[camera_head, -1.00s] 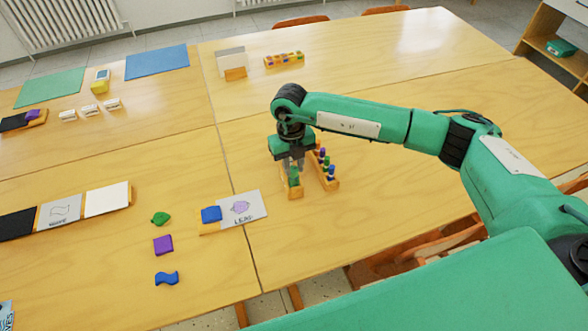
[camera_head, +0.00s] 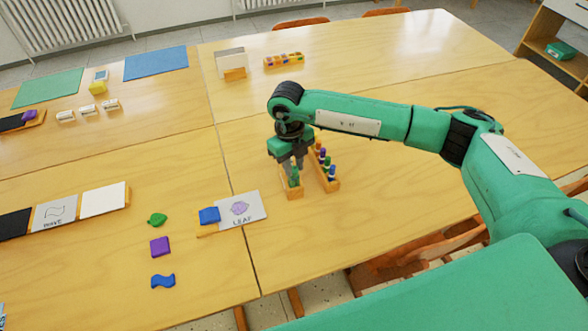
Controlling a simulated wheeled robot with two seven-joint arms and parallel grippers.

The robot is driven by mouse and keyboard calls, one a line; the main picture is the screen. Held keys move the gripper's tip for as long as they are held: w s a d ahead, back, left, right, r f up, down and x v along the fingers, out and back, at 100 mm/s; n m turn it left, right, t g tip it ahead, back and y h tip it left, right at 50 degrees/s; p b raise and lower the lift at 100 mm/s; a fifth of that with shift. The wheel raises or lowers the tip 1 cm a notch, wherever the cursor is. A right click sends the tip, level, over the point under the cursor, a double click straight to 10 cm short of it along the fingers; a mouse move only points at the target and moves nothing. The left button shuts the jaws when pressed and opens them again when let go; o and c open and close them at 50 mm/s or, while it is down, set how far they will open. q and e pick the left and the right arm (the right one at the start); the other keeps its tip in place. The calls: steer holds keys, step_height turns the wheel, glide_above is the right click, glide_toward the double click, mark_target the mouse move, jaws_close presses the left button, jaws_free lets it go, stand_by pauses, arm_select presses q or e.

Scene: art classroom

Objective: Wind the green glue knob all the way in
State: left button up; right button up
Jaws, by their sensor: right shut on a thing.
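The green glue knob (camera_head: 294,181) stands upright at a small wooden block (camera_head: 293,194) on the table, right of the seam between the tables. My right gripper (camera_head: 293,170) points down over it, with its fingers around the knob's upper part, shut on it. The fingers and the arm hide part of the knob and the block's far end. How deep the knob sits in the block cannot be told. My left gripper is not in the view.
A wooden rack (camera_head: 327,175) with several coloured knobs stands close to the right of the block. A leaf card (camera_head: 241,208) with a blue block (camera_head: 209,215) lies to the left. Loose green, purple and blue shapes lie farther left. The table's right side is clear.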

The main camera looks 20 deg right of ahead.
steer(key=shift+n, duration=0.4)
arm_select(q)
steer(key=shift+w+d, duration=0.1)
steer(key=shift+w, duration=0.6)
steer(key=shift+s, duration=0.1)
arm_select(e)
steer(key=o, duration=1.5)
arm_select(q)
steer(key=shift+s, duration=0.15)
